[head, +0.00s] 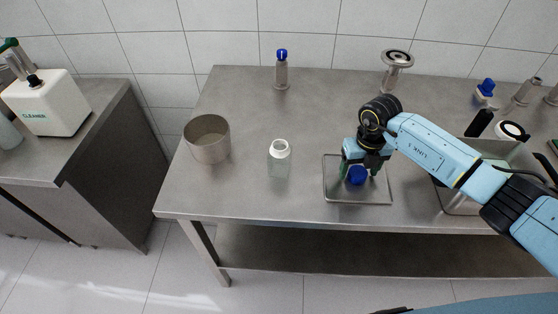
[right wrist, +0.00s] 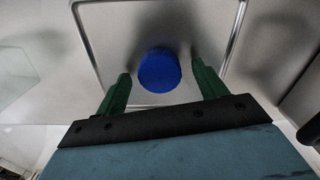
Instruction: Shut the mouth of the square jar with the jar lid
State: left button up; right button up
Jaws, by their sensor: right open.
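The jar lid (head: 357,175) is a round blue cap lying in the shallow metal tray (head: 340,197). The lid also shows in the right wrist view (right wrist: 159,70). My right gripper (head: 362,172) is over the tray at the lid. In the right wrist view its two green fingers (right wrist: 160,92) stand apart, one on each side of the lid, with gaps between them and it. The square jar (head: 279,163) is clear, upright and open at its white-rimmed mouth, on the table left of the tray. My left gripper is not in view.
A round metal pot (head: 208,140) stands left of the jar. A blue-capped bottle (head: 282,72) and a metal stand (head: 396,68) are at the back. A deeper metal bin (head: 460,205) is right of the tray, below my right arm. The table between jar and tray is clear.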

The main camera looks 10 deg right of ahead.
jog(key=shift+c, duration=0.3)
jog(key=c, duration=1.1)
jog(key=shift+r+p, duration=1.1)
jog(key=shift+r, duration=0.35)
notch_tip(320, 180, up, 5)
jog(key=p, duration=0.4)
